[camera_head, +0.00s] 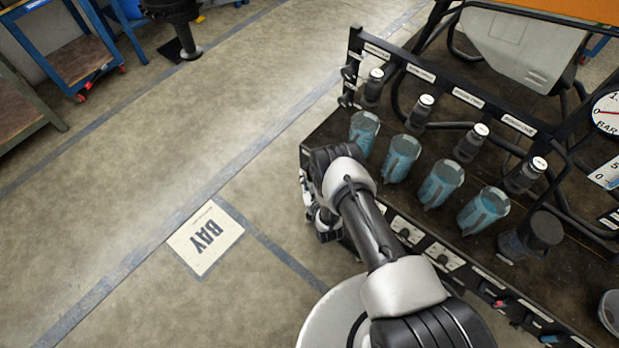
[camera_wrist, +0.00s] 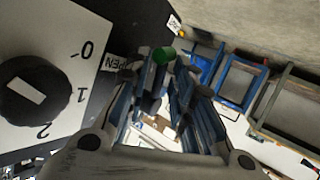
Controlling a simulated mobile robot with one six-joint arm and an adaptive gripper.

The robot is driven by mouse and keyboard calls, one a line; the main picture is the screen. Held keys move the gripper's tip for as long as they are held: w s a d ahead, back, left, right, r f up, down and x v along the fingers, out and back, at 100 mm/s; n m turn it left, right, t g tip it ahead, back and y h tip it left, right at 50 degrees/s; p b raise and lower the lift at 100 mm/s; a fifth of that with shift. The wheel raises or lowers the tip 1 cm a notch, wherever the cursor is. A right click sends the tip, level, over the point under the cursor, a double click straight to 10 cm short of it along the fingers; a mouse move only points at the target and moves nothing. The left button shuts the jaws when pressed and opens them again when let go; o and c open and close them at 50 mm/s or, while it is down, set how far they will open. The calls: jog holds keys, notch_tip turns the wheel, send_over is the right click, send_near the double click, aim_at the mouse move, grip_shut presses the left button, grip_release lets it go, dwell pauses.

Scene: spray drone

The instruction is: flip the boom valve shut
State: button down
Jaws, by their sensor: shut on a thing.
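My gripper (camera_wrist: 160,88) is shut on a dark, green-tipped handle, which I take to be the boom valve's lever. The lever's green end (camera_wrist: 164,55) shows between and just beyond the fingertips in the wrist view. A small "OPEN" label (camera_wrist: 114,63) lies just left of the fingertips. The lever's base and pivot are hidden. In the head view my gripper (camera_head: 325,218) is at the left side of the dark rig, mostly hidden by my own wrist, and the valve cannot be made out there.
A black rotary knob (camera_wrist: 36,92) on a white 0-1-2 plate is close left of my gripper. Several blue-liquid cups (camera_head: 402,158) line the rig under a labelled black rail (camera_head: 455,92). Open floor with a "BAY" sign (camera_head: 206,238) lies left; a blue cart (camera_head: 75,65) stands far off.

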jog(key=shift+a+f+m+t+y, duration=0.1)
jog(key=shift+f+m+t+y, duration=0.25)
jog(key=shift+t, duration=0.45)
jog(key=shift+w+a+m+t+y, duration=0.25)
jog(key=shift+m+t+y, duration=0.15)
jog(key=shift+t, duration=0.3)
jog(key=c, duration=1.7)
grip_release()
jog(key=v, duration=1.2)
